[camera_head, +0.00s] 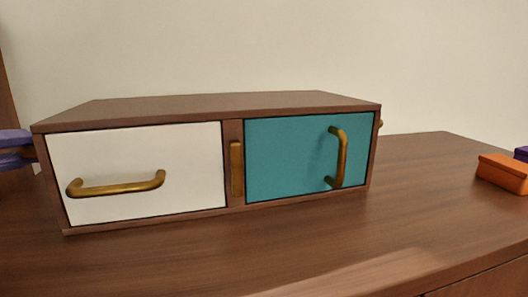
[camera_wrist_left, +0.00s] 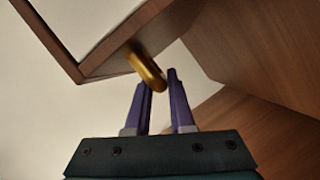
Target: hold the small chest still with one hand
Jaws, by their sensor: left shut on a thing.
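The small chest (camera_head: 235,105) is brown wood and stands on the dresser top. Its front has a white drawer (camera_head: 130,150) with a horizontal brass handle (camera_head: 118,187) and a teal door (camera_head: 285,155) with an upright brass handle (camera_head: 340,157). Both look closed. My left gripper (camera_head: 27,150) is at the chest's left side, partly cut off by the picture edge. In the left wrist view its purple fingers (camera_wrist_left: 158,88) are shut on the brass side handle (camera_wrist_left: 146,67) of the chest.
The wooden dresser top (camera_head: 420,200) is clear in front of the chest and to its right. An orange box (camera_head: 503,173) lies at the right edge. A dark purple thing (camera_head: 522,153) beside it is mostly cut off. A pale wall (camera_head: 280,45) stands behind.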

